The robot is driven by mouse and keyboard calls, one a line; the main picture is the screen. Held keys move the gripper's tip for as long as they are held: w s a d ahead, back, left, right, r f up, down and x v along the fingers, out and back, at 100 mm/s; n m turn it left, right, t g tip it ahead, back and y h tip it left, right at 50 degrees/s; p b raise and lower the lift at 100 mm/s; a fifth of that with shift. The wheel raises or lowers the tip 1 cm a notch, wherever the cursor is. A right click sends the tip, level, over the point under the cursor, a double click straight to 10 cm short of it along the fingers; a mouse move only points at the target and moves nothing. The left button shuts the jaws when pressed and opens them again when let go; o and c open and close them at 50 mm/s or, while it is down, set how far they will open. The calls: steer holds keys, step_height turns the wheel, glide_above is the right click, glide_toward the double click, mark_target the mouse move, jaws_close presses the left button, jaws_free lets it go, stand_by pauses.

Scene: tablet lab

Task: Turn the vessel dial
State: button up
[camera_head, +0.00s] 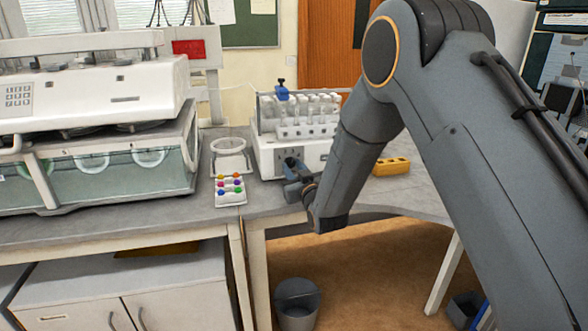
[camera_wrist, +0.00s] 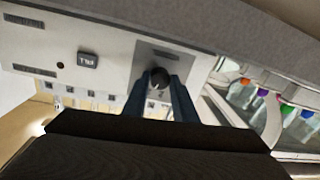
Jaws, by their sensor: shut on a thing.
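The dial (camera_wrist: 158,77) is a small dark round knob on the pale front panel (camera_wrist: 105,50) of the vessel machine, seen in the wrist view. My gripper (camera_wrist: 160,85) is shut on the dial, with one blue-grey finger on each side of it. In the head view my gripper (camera_head: 291,166) reaches the front of the white machine (camera_head: 268,155), which carries a row of clear vessels (camera_head: 305,110) on top. The dial is hidden there behind my gripper. The mark on the dial is too small to read.
A white rack (camera_head: 230,198) with several coloured caps and a white ring stand (camera_head: 229,146) are left of the machine. A large bath apparatus (camera_head: 95,150) fills the left bench. A yellow block (camera_head: 391,166) lies to the right. A grey bin (camera_head: 297,303) stands below.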

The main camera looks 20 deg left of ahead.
steer(key=n+b, duration=0.1)
steer(key=n, duration=0.2)
steer(key=shift+b, duration=0.35)
steer(key=n+b, duration=0.1)
steer(key=n, duration=0.4)
steer(key=shift+h, duration=0.3)
steer(key=n+b, duration=0.1)
steer(key=n, duration=0.3)
steer(key=shift+r+h, duration=0.1)
steer(key=shift+h, duration=0.2)
steer(key=shift+r+n+b, duration=0.1)
steer(key=shift+n+b, duration=0.4)
steer(key=shift+n, duration=1)
steer(key=o, duration=1)
steer(key=shift+o, duration=0.2)
